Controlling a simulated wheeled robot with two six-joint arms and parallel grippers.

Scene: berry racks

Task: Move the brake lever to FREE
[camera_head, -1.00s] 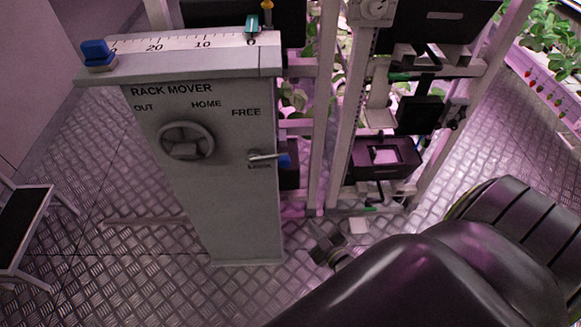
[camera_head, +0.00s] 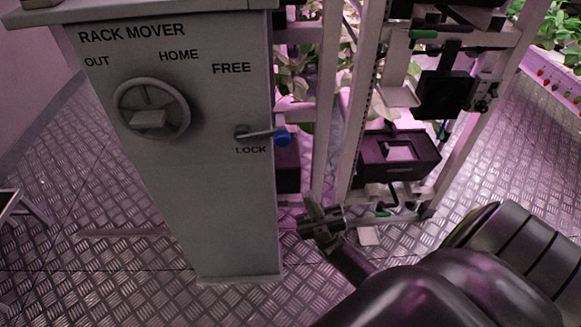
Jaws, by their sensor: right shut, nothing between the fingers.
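The brake lever (camera_head: 262,134) is a short grey bar with a blue knob (camera_head: 282,136) at its right end. It sits on the front of the grey rack mover cabinet (camera_head: 215,215), pointing right and nearly level. The word FREE (camera_head: 231,69) is printed above it and LOCK (camera_head: 251,150) just below it. My right gripper (camera_head: 310,212) is shut and empty, below and a little right of the blue knob, apart from it. My left gripper is not in view.
A handwheel (camera_head: 151,108) is on the cabinet's left side, under OUT and HOME. Rack posts (camera_head: 331,110) stand right of the cabinet, with a dark box (camera_head: 400,155) between them. A step stool (camera_head: 14,207) shows at the left edge. The patterned metal floor (camera_head: 120,240) is mostly clear.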

